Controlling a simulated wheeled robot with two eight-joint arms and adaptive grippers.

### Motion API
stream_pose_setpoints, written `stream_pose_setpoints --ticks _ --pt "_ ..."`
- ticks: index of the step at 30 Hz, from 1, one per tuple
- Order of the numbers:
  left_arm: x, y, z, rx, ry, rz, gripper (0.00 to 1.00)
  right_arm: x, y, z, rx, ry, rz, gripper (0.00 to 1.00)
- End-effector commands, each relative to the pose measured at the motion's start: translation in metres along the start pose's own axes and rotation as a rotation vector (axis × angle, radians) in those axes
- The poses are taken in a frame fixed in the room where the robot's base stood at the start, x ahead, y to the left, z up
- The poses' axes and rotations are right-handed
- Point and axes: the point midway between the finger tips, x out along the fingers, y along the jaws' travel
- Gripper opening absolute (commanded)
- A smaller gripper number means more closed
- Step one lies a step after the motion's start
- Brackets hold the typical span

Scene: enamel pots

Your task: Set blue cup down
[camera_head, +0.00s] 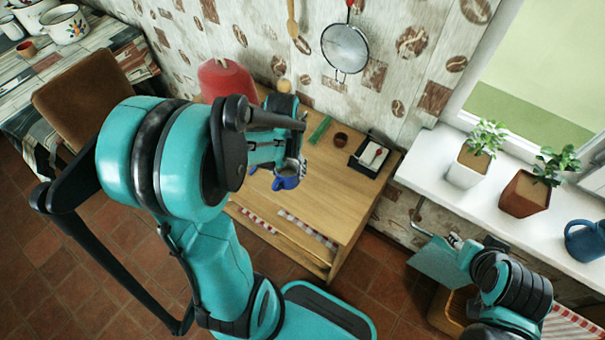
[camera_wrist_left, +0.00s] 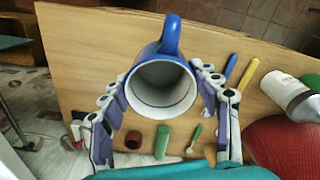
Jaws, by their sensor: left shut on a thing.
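The blue cup (camera_head: 287,181) is held by my left gripper (camera_head: 285,160) at the wooden table (camera_head: 345,200). In the left wrist view the cup (camera_wrist_left: 171,36) has its open mouth and pale inside facing the camera, with its handle toward the top of the picture. The fingers of my left gripper (camera_wrist_left: 162,90) are closed around both sides of it. Its base is hidden, so I cannot tell whether it touches the tabletop. My right gripper (camera_head: 453,242) is at the lower right, away from the cup; its fingers are too small to judge.
A small brown cup (camera_head: 341,139), a green object (camera_head: 320,129) and a black tray (camera_head: 357,162) are on the table. A red object (camera_head: 225,80) stands behind my left arm. Blue and yellow handles (camera_wrist_left: 245,75) and a white bottle (camera_wrist_left: 287,92) lie beside the cup. Potted plants stand on the sill.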

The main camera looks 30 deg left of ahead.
Motion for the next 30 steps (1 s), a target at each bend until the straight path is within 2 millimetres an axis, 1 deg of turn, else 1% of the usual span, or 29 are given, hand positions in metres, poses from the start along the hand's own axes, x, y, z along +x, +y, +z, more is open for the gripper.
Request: stream_pose_setpoints --ticks 1,3,6,9,14,17,21,22,30 --pt "0.012 0.007 -0.012 0.004 0.000 0.000 0.24 0.007 0.000 0.005 0.000 0.000 0.000 0.40" --pt "0.022 0.015 -0.026 0.004 0.000 0.000 0.24 0.012 0.000 0.009 0.000 0.000 0.000 0.40" --pt "0.033 0.024 -0.043 0.003 0.000 0.000 0.24 0.017 0.000 0.012 0.000 0.000 0.000 0.40" --pt "0.039 0.029 -0.054 0.002 0.000 0.000 0.24 0.020 0.000 0.014 0.000 0.000 0.000 0.40" --pt "0.044 0.033 -0.060 0.001 0.000 0.000 0.24 0.022 0.000 0.015 0.000 0.000 0.000 0.40" --pt "0.057 0.032 -0.059 0.000 0.000 0.000 0.24 0.027 0.000 0.019 0.000 0.000 0.000 0.40" --pt "0.079 0.032 -0.059 0.000 0.000 0.000 0.24 0.036 0.000 0.026 0.000 0.000 0.000 0.40" --pt "0.081 0.032 -0.059 0.001 0.000 0.000 0.24 0.037 0.000 0.026 0.000 0.000 0.000 0.40" --pt "0.081 0.032 -0.059 0.001 0.000 0.000 0.24 0.036 0.000 0.025 0.000 0.000 0.000 0.40"
